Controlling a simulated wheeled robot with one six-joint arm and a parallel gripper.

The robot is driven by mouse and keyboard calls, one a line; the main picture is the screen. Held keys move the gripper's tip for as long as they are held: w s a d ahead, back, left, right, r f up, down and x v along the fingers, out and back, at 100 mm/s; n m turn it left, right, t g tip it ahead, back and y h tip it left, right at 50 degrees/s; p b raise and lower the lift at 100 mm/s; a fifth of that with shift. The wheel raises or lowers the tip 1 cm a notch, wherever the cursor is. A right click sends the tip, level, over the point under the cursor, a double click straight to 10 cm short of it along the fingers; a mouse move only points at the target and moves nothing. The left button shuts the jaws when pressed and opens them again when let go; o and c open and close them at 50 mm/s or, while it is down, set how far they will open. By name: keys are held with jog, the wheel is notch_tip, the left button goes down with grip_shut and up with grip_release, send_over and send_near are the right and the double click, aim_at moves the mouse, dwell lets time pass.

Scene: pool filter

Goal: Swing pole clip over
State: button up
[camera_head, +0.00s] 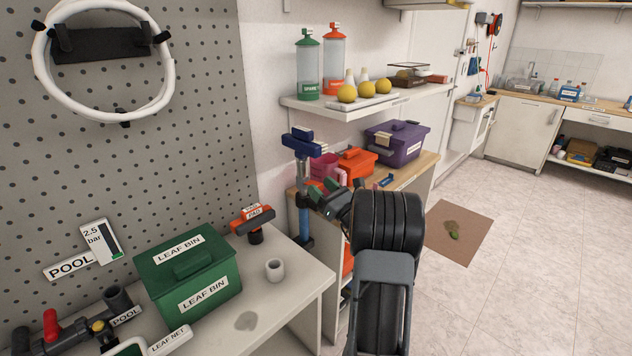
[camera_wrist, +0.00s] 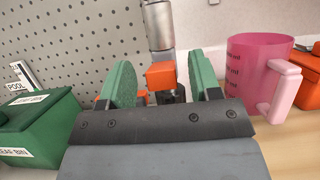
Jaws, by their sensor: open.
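An upright pole stands at the end of the wooden counter in the head view, with a blue head (camera_head: 299,140), a silver shaft (camera_head: 303,178) and a blue lower part (camera_head: 304,226). My gripper (camera_head: 322,198) is beside the shaft. In the wrist view, my gripper (camera_wrist: 160,84) is open, its green pads on either side of an orange block (camera_wrist: 161,75). The block is at the silver pole (camera_wrist: 158,25), above a dark part; it looks like the clip, but I cannot tell its swing position. No pad clearly touches it. My wrist hides the clip in the head view.
A pink measuring jug (camera_wrist: 255,78) stands close to the right of my gripper. An orange box (camera_head: 356,163) and a purple box (camera_head: 396,143) stand behind. A green leaf bin (camera_head: 189,273) and a small cup (camera_head: 275,270) are on the left bench.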

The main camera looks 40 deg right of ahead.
jog(key=shift+x, duration=1.5)
jog(key=c, duration=0.9)
jog(key=shift+r, duration=0.1)
